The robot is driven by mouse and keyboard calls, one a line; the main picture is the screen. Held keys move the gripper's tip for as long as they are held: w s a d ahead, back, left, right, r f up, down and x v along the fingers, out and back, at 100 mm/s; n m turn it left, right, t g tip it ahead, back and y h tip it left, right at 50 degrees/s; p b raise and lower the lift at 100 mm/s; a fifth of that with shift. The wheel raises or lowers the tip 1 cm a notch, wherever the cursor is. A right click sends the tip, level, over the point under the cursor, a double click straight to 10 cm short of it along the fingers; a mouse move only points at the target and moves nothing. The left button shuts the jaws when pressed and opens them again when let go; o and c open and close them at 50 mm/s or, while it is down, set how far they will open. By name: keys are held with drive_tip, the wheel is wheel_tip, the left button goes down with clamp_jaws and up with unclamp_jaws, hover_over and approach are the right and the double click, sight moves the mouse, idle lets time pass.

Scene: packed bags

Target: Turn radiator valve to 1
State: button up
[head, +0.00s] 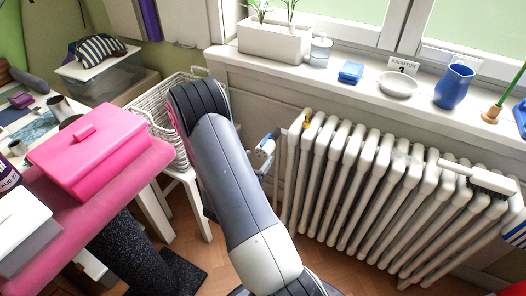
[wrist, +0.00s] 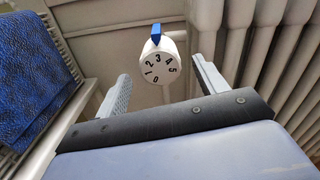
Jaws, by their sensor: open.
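The radiator valve is a white round dial (wrist: 159,68) with black numbers 0 to 5 and a blue pointer (wrist: 156,34) at its top. The pointer stands above the dial, near the 2 and 3. In the head view the valve (head: 265,149) shows just right of my arm, at the left end of the white radiator (head: 345,165). My gripper (wrist: 160,66) is open and empty. Its two fingers stand apart, left and right of the dial in the wrist view, with no visible contact.
A white wicker basket (head: 170,118) stands left of the valve, behind my arm. A blue textured thing (wrist: 35,75) fills the left of the wrist view. A brush (head: 490,181) lies on the radiator. A radiator card (head: 403,66) stands on the windowsill; its number is unclear.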

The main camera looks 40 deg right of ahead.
sight(261, 154)
drive_tip(key=x, duration=0.5)
drive_tip(key=shift+c, duration=0.6)
drive_tip(key=c, duration=0.9)
